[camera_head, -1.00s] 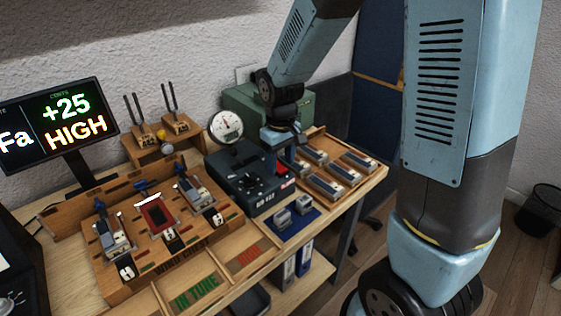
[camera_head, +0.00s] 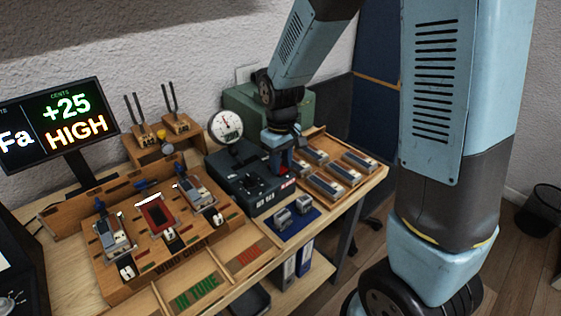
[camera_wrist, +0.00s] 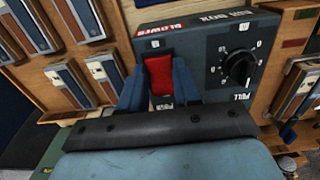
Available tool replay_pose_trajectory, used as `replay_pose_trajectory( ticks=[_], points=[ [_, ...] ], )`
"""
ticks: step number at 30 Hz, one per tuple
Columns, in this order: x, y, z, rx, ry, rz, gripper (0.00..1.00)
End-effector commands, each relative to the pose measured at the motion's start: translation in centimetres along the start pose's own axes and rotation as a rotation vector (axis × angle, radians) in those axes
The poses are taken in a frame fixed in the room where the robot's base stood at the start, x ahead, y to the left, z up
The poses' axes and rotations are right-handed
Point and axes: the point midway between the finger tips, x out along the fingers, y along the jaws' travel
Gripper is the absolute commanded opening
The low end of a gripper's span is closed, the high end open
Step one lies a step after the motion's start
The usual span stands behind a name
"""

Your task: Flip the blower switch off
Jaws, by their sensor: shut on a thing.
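The blower switch is a red rocker (camera_wrist: 159,75) on the dark blower box (camera_wrist: 204,52), under a red BLOWER label (camera_wrist: 160,29) in the wrist view. My gripper (camera_wrist: 159,82) is at the switch, with one blue finger on each side of the red rocker, shut on it. In the head view my gripper (camera_head: 282,160) is down at the right end of the dark box (camera_head: 243,181), and the switch is mostly hidden there. Which way the rocker is tipped cannot be told.
A black knob (camera_wrist: 239,67) is right of the switch in the wrist view. A round gauge (camera_head: 226,126) stands behind the box. The display (camera_head: 55,122) reads +25 HIGH.

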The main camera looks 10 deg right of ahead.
Motion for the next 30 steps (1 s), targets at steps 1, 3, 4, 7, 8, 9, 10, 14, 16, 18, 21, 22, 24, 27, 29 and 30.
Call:
replay_pose_trajectory(
  ticks=[1, 3, 4, 7, 8, 9, 10, 14, 16, 18, 21, 22, 24, 27, 29, 30],
  points=[
    [-0.01, 0.03, -0.01, 0.0, 0.0, 0.0, 0.01],
    [0.0, 0.03, -0.05, 0.0, -0.008, 0.0, 0.01],
    [0.02, 0.03, -0.09, 0.0, -0.015, 0.0, 0.01],
    [0.0, 0.01, -0.3, -0.001, -0.059, -0.002, 0.01],
    [-0.01, 0.0, -0.36, -0.001, -0.076, -0.002, 0.01],
    [-0.01, 0.01, -0.43, -0.001, -0.103, -0.001, 0.01],
    [-0.03, 0.03, -0.5, -0.001, -0.122, -0.001, 0.01],
    [-0.05, 0.04, -0.69, 0.0, -0.198, -0.001, 0.01],
    [-0.12, 0.06, -0.78, 0.0, -0.227, 0.0, 0.01],
    [-0.14, 0.06, -0.82, 0.0, -0.247, 0.0, 0.01],
    [-0.15, 0.05, -0.81, 0.0, -0.26, 0.0, 0.01],
    [-0.16, 0.05, -0.81, 0.0, -0.26, 0.0, 0.01],
    [-0.17, 0.06, -0.81, 0.0, -0.26, 0.0, 0.01],
    [-0.18, 0.06, -0.81, 0.0, -0.26, 0.0, 0.01],
    [-0.18, 0.06, -0.81, 0.0, -0.259, 0.0, 0.01],
    [-0.18, 0.06, -0.81, 0.0, -0.259, 0.0, 0.36]
  ],
)
